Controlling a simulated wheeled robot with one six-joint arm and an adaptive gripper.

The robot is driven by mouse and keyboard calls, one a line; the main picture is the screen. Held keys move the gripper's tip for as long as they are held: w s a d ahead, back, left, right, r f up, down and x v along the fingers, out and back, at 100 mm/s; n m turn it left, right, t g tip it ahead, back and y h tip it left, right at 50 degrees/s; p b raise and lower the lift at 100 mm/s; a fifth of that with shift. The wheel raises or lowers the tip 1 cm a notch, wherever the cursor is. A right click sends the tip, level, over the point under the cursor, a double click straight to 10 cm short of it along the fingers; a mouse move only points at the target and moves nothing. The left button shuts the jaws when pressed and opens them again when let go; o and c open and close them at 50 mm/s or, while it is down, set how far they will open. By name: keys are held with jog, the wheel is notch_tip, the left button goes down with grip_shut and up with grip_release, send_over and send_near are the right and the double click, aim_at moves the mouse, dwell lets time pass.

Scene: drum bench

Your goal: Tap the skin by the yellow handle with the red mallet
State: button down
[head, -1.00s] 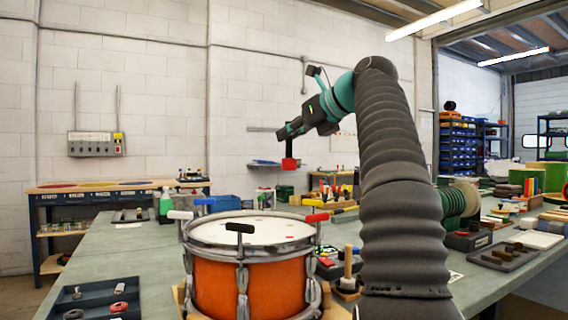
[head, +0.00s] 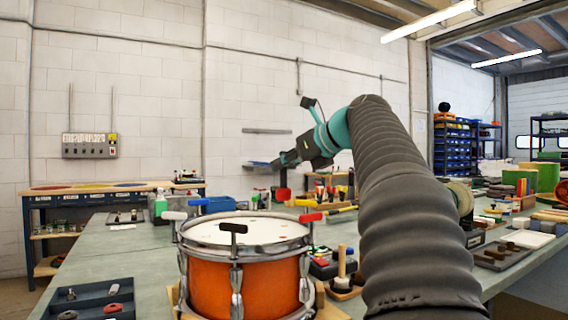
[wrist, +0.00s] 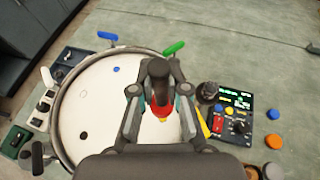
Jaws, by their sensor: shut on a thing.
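The orange drum (head: 245,285) stands on the bench, its white skin (head: 240,232) facing up. It also shows in the wrist view (wrist: 95,95). Around its rim are coloured handles; the yellow handle (head: 305,202) is at the back right, and in the wrist view (wrist: 203,127) it is partly covered by a finger. My gripper (head: 284,172) is shut on the red mallet, whose red head (head: 283,194) hangs above the back right of the skin, apart from it. In the wrist view the mallet (wrist: 160,108) covers part of a yellow spot on the skin; its handle is mostly hidden.
The red handle (head: 310,217), black handle (head: 233,228), white handle (head: 174,215) and blue handle (head: 198,202) stick up around the rim. A control box (wrist: 232,118) sits right of the drum. A dark tray (head: 90,300) lies front left.

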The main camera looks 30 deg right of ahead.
aim_at(289, 189)
jog(key=shift+f+b, duration=2.25)
jog(key=shift+f, duration=0.85)
notch_tip(289, 189, up, 3)
jog(key=p, duration=0.4)
jog(key=shift+r, duration=0.2)
jog(key=shift+r+p, duration=0.35)
jog(key=shift+r, duration=0.65)
